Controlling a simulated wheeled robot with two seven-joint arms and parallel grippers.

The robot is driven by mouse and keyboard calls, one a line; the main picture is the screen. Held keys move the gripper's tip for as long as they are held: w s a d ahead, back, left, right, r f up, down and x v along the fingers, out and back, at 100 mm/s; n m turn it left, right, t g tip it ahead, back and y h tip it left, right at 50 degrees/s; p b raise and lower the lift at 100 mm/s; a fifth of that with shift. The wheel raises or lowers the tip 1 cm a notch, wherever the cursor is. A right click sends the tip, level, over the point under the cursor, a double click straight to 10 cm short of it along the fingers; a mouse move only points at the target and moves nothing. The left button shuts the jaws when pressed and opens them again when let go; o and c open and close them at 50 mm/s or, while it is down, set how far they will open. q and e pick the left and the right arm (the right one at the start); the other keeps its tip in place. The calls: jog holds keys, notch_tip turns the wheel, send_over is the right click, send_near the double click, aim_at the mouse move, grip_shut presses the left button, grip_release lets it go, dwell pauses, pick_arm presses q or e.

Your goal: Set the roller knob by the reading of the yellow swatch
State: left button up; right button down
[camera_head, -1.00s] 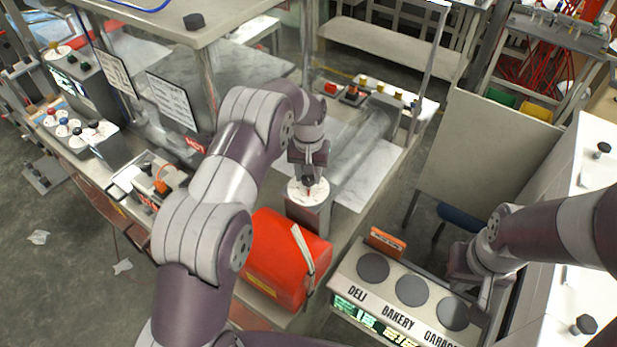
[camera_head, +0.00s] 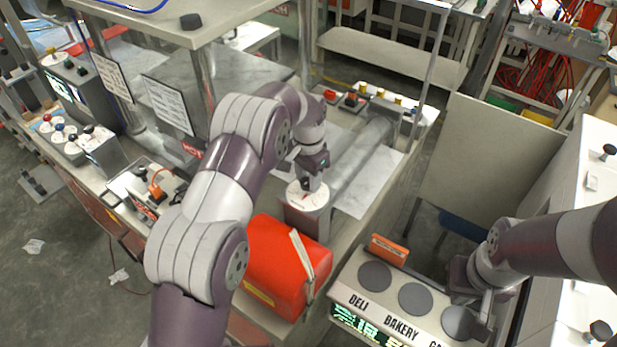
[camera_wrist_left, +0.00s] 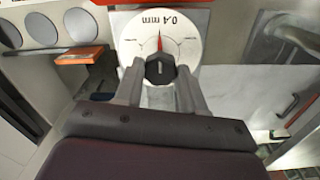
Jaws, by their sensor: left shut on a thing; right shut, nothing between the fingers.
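My left gripper (camera_head: 309,178) is shut on the black roller knob (camera_wrist_left: 160,70), one finger on each side of it in the left wrist view. The knob sits on a round white dial (camera_wrist_left: 128,38) marked "0.4 mm", with a red pointer under that text. In the head view the dial (camera_head: 296,195) tops a grey post at the roller's near end. The roller (camera_head: 362,150) is a grey cylinder. My right gripper (camera_head: 484,312) is shut and empty by the right disc of the DELI/BAKERY panel. I cannot make out a yellow swatch.
A red bag-like object (camera_head: 280,265) lies close in front of the dial post. The panel (camera_head: 350,300) has grey discs and green displays, with an orange block (camera_head: 388,250) behind. Knobbed boxes (camera_head: 75,140) stand at left; a white cabinet (camera_head: 570,220) stands at right.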

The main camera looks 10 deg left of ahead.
aim_at(307, 181)
pick_arm(q)
jog(key=shift+r, duration=0.15)
jog(key=o, duration=0.8)
jog(key=shift+c, duration=0.2)
jog(key=o, duration=0.3)
jog(key=shift+s+a, duration=0.1)
jog(key=shift+r, duration=0.35)
notch_tip(307, 181, up, 12)
jog(key=p, duration=0.9)
